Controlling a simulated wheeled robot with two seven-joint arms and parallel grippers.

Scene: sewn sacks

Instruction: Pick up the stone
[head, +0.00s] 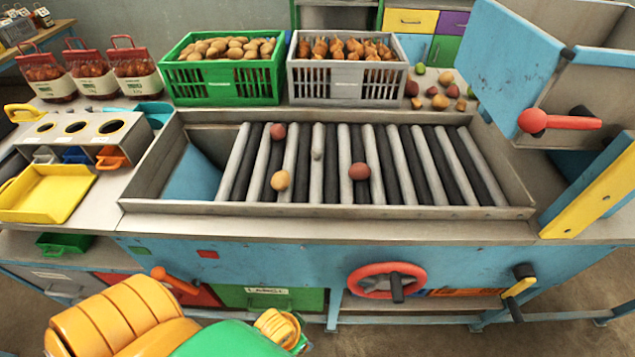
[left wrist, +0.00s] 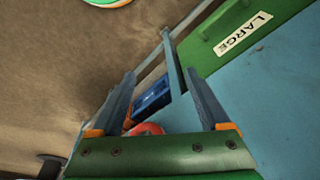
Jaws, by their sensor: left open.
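A small grey lump (head: 317,154), which looks like the stone, lies on the roller bed (head: 400,165) among three round potatoes. It is near the middle of the bed, and its outline is hard to make out against the light rollers. My left gripper (left wrist: 160,75) shows in the left wrist view, with its two fingers spread and no object held. It is down by the front of the bench, away from the stone. In the head view only my left arm shows at the lower left. My right gripper is not in view.
Two red potatoes (head: 359,171) and a yellow one (head: 280,181) lie on the rollers. A raised metal rim (head: 330,209) surrounds the bed. Green (head: 222,84) and grey (head: 345,90) crates stand behind. A red handwheel (head: 387,281) and cranks project from the front.

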